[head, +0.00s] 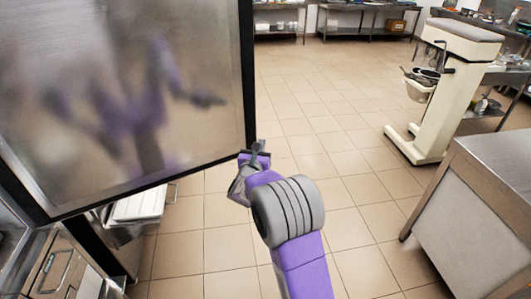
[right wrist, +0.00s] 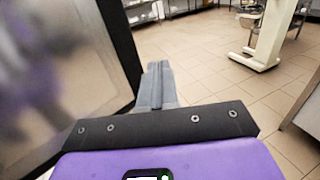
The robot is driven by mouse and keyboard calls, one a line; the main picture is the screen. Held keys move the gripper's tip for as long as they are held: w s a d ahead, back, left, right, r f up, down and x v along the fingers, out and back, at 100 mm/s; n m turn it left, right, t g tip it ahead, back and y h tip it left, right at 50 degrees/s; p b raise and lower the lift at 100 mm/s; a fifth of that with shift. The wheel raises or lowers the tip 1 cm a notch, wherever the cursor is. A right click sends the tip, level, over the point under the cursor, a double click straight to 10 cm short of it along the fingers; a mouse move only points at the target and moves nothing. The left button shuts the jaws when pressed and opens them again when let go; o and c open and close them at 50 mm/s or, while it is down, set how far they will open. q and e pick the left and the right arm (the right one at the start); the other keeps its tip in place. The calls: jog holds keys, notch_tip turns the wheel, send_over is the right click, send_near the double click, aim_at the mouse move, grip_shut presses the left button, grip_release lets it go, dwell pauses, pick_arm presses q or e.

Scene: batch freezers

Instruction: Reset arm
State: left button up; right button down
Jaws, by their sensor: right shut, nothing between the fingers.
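My right arm, purple with a ribbed grey joint, reaches in from the bottom of the head view. Its gripper (head: 256,150) is shut and empty, close to the lower right edge of a steel panel door (head: 120,90) with a dark rim. I cannot tell whether the fingers touch the rim. In the right wrist view the shut fingers (right wrist: 159,85) point ahead, just right of the door's dark edge (right wrist: 122,45). The door mirrors my purple arms as a blur. My left gripper is not seen directly.
A cream machine (head: 440,90) stands on the floor at the right. A steel counter (head: 485,190) is at the lower right. Drawers and a white tray (head: 140,205) are below the door at the left. Open tiled floor (head: 330,110) lies in the middle.

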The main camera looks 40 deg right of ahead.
jog(key=shift+s+a, duration=0.2)
jog(key=shift+s, duration=1.4)
jog(key=s+a+f+m+g+y, duration=0.25)
jog(key=s+f, duration=0.25)
jog(key=f, duration=0.4)
jog(key=s+a+f+m+g+y, duration=0.2)
jog(key=s+a+f+m+g, duration=0.15)
jog(key=f, duration=0.65)
jog(key=s+a+f+m+g+y, duration=0.25)
jog(key=s+f+g, duration=0.2)
jog(key=f, duration=0.45)
jog(key=s+a+f+m+y, duration=0.3)
jog(key=s+a+f+m, duration=0.1)
jog(key=a+m, duration=0.3)
jog(key=s+a+f+m+y, duration=0.4)
jog(key=s+a+m, duration=0.2)
jog(key=a, duration=0.3)
jog(key=s+a+f+m+g+y, duration=0.1)
jog(key=s+a+f+m+y, duration=0.2)
jog(key=s+a+m, duration=0.3)
jog(key=shift+a+f+m+y, duration=0.3)
jog(key=shift+a+f+m, duration=0.45)
jog(key=shift+a+m, duration=0.15)
